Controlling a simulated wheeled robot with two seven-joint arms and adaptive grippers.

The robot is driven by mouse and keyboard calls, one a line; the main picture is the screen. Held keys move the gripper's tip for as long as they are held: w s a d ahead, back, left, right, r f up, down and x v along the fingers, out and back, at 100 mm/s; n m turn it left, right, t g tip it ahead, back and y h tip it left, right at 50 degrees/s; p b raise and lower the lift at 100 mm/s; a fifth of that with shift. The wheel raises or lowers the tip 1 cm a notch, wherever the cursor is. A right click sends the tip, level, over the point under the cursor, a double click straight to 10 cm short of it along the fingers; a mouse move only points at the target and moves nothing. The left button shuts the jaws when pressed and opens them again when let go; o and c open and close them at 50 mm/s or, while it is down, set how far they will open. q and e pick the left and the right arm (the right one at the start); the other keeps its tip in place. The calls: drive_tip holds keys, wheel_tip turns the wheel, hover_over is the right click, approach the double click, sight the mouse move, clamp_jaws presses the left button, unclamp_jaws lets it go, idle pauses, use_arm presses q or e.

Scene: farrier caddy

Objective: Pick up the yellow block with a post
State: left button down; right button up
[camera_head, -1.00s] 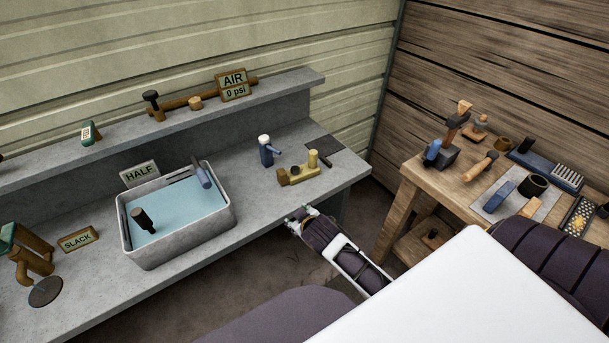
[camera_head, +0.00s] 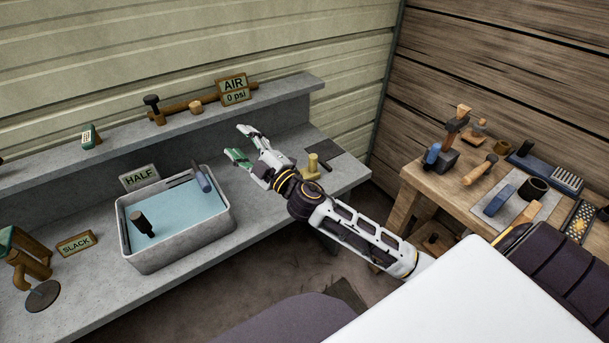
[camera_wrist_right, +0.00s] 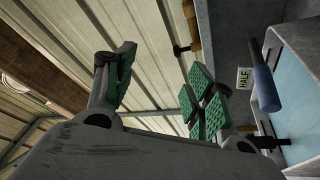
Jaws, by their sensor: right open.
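The yellow block with a post (camera_head: 312,168) is on the grey bench in the head view. Only its upright post and a small part beside it show; my right arm hides the rest. My right gripper (camera_head: 241,143) is above the bench, up and to the left of the block, with its fingers spread and nothing between them. In the right wrist view its green-padded fingers (camera_wrist_right: 160,85) are apart and empty, and the yellow block does not show there. My left gripper is not in view.
A grey tub of water (camera_head: 178,262) with tools stands left on the bench, its blue-handled tool (camera_head: 202,178) near my fingers. A raised shelf (camera_head: 290,95) runs behind. A dark flat plate (camera_head: 322,146) lies behind the block. A wooden table (camera_head: 408,185) stands right.

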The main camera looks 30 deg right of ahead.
drive_tip(key=s+a+r+n+g+y, duration=0.1)
drive_tip(key=a+r+n+g+y, duration=0.25)
drive_tip(key=a+n+y, duration=0.45)
wheel_tip(320, 180, down, 6)
drive_tip(key=s+n+g, duration=0.2)
drive_tip(key=n+g, duration=0.7)
drive_tip(key=n, duration=0.2)
drive_tip(key=w+d+f+g+h, duration=0.1)
drive_tip(key=d+f+h, duration=0.2)
drive_tip(key=d, duration=0.3)
drive_tip(key=w+d+f+n+g+h, duration=0.1)
drive_tip(key=d+f+h, duration=0.1)
drive_tip(key=d+h, duration=0.25)
drive_tip(key=w+d+f+h, duration=0.1)
drive_tip(key=d+f+h, duration=0.2)
drive_tip(key=d, duration=0.3)
drive_tip(key=d+r+m+h, duration=0.1)
drive_tip(key=d+h, duration=0.4)
drive_tip(key=d, duration=1)
drive_tip(key=shift+d+r+m+g+h+b, duration=0.15)
drive_tip(key=shift+r+m+g+h+b, duration=0.2)
drive_tip(key=shift+r, duration=0.3)
drive_tip(key=shift+w, duration=0.1)
